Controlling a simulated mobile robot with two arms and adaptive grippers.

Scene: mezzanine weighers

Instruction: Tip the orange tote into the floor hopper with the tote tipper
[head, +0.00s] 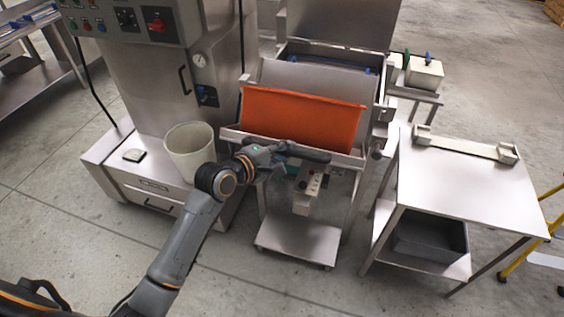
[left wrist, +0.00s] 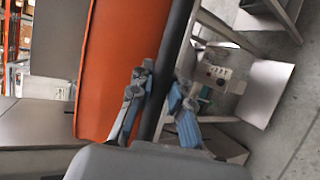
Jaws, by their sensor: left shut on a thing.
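The orange tote (head: 300,118) sits in the metal cradle of the tote tipper (head: 300,238), with its broad orange side facing me. I cannot tell exactly how far it is tilted. My left gripper (head: 272,160) is at the front of the tipper, just below the tote, shut on the dark handle bar (head: 312,155). In the left wrist view, the bar runs between the two fingers (left wrist: 158,105), beside the orange tote (left wrist: 118,65). A metal bin with a blue-marked rim (head: 370,70), which may be the floor hopper, stands behind the tipper and is partly hidden. My right gripper is out of view.
A control box (head: 308,190) hangs under the tipper's front. A steel machine with a white bucket (head: 190,150) stands left. A steel table (head: 465,185) with a grey bin (head: 430,240) below stands right. Floor in front is clear.

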